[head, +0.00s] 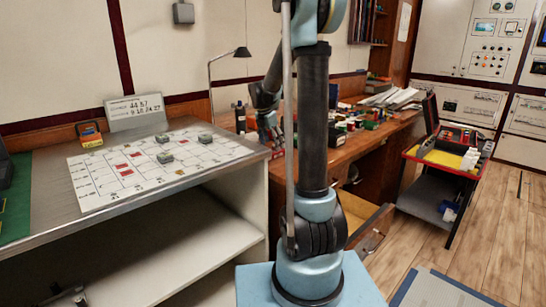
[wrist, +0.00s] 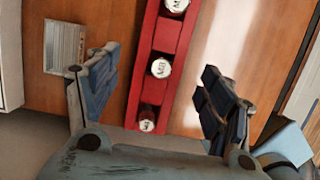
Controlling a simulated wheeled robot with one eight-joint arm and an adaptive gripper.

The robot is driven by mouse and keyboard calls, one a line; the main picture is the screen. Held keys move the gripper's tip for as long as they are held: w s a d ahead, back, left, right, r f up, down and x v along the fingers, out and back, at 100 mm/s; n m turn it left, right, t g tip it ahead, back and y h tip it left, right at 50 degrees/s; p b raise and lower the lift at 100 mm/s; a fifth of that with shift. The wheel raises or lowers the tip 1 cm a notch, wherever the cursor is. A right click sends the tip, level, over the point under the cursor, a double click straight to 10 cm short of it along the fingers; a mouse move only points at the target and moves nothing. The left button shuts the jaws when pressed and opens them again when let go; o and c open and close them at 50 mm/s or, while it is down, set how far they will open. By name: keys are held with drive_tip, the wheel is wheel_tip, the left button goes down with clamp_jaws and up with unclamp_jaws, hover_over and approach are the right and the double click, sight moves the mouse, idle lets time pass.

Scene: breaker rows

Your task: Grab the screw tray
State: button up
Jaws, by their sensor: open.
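A long narrow red tray (wrist: 172,62), which looks like the screw tray, lies on the brown wooden desk in the wrist view. Several round white-topped pots with dark lettering sit in a row along it. Its upper end runs out of the picture. My gripper (wrist: 160,66) is open, with one dark-padded finger on each side of the tray. Wood shows between the tray and both fingers, and nothing is held. In the head view my gripper (head: 268,128) is at the near left end of the desk, partly hidden behind my arm. I cannot make out the tray clearly there.
The wooden desk (head: 345,150) carries many small coloured items and papers. In the wrist view a pale ribbed object (wrist: 65,47) lies left of the tray. A metal bench (head: 50,215) with a white chart stands left. A red-topped cart (head: 412,152) stands right, beside open floor.

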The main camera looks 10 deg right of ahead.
sight(274, 153)
drive_tip(key=x, duration=0.4)
drive_tip(key=c, duration=1.3)
